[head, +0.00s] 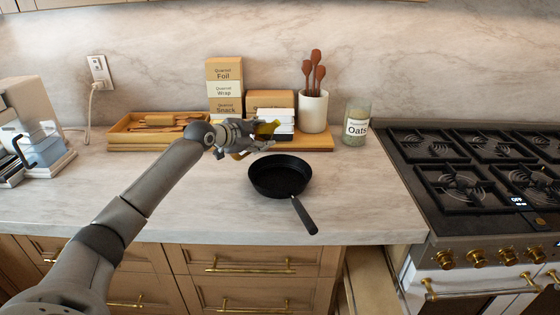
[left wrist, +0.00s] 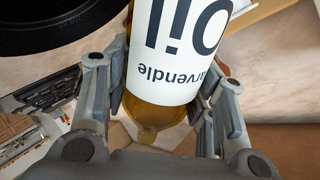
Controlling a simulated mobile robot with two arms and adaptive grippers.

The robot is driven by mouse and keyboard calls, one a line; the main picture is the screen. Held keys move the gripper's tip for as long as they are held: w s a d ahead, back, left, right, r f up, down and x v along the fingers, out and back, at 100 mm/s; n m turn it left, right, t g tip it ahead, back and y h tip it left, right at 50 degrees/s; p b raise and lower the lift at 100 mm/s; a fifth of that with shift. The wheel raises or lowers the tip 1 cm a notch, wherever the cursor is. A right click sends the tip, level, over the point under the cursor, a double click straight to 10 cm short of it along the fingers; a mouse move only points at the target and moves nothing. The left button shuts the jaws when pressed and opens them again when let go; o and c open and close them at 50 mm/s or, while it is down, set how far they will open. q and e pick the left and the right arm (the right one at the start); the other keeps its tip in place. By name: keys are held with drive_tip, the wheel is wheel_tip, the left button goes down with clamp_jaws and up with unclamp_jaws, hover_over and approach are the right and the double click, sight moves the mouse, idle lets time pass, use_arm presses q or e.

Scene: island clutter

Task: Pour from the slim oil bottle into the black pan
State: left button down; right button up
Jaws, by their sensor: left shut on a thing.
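The black pan (head: 267,181) rests on the marble counter, its handle pointing to the front right. Part of it shows at the top left of the left wrist view (left wrist: 50,28). My left gripper (head: 258,138) is above the counter behind the pan's back left rim. It is shut on the slim oil bottle (head: 267,129), whose amber end shows beside the fingers. In the left wrist view the bottle (left wrist: 172,50) has a white "Oil" label and amber oil, with the fingers on both sides. The bottle's mouth is not visible, and no stream shows. My right gripper is not in view.
A wooden tray (head: 125,137) is at the left. The stove (head: 425,185) is at the right. The front counter is clear.

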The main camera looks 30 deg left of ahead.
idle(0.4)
use_arm(q)
drive_tip(key=shift+a+f+m+y+p, duration=0.2)
drive_tip(key=shift+m+y+p, duration=0.25)
drive_tip(key=shift+p, duration=0.3)
drive_tip(key=shift+f+g, duration=0.15)
drive_tip(key=shift+g, duration=0.15)
drive_tip(key=shift+a+f, duration=0.1)
drive_tip(key=shift+f, duration=0.05)
